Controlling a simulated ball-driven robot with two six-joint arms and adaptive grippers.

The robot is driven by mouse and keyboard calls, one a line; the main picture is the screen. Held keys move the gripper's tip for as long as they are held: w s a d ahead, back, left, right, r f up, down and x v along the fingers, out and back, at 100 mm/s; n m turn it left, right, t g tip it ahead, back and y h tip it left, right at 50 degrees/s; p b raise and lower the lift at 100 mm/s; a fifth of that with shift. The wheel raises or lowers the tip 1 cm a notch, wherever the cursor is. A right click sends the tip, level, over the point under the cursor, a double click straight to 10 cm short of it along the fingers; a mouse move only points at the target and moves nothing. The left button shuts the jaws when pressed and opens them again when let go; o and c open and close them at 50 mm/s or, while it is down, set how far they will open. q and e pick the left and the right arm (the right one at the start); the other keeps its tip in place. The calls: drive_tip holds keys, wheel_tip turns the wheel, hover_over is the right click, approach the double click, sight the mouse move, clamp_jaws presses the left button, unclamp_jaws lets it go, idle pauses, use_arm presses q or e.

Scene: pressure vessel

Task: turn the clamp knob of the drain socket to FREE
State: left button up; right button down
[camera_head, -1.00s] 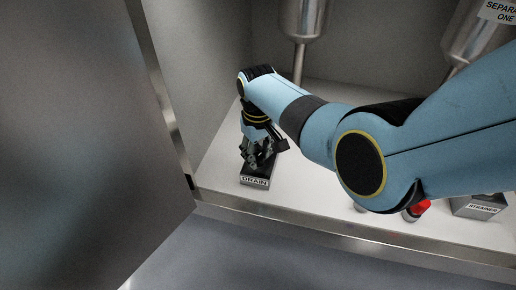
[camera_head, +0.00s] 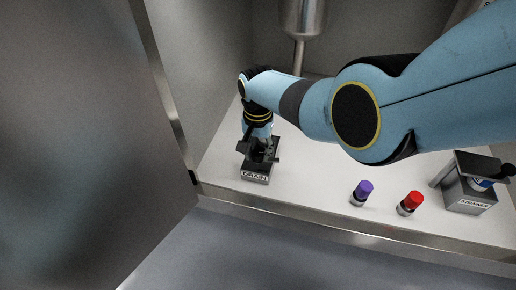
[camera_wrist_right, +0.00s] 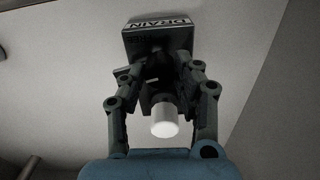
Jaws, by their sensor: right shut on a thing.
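The drain socket (camera_head: 256,178) is a dark block with a white DRAIN label, standing at the left of the white shelf. My right gripper (camera_head: 262,150) reaches down onto it from above. In the right wrist view the DRAIN block (camera_wrist_right: 143,42) is at the top, its label upside down, and my right gripper (camera_wrist_right: 163,75) has a finger on each side of the socket's dark middle part. The gripper is shut on the clamp knob, which its fingers mostly hide. A white cylinder (camera_wrist_right: 165,121) shows between the fingers. Its knob setting is not readable. My left gripper is not in view.
A purple-capped piece (camera_head: 362,191) and a red-capped piece (camera_head: 411,202) stand on the shelf (camera_head: 310,180). The strainer socket (camera_head: 470,199) stands at the right. A metal vessel (camera_head: 304,16) hangs at the back. A grey panel (camera_head: 80,140) fills the left.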

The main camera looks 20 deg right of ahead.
sight(258, 153)
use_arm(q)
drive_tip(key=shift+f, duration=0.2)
use_arm(e)
drive_tip(key=shift+m, duration=1.1)
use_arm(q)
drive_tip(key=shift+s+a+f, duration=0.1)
use_arm(e)
drive_tip(key=c, duration=0.9)
unclamp_jaws()
drive_tip(key=shift+c, duration=0.2)
drive_tip(key=shift+r, duration=0.1)
wheel_tip(258, 153, up, 12)
drive_tip(key=shift+f, duration=0.2)
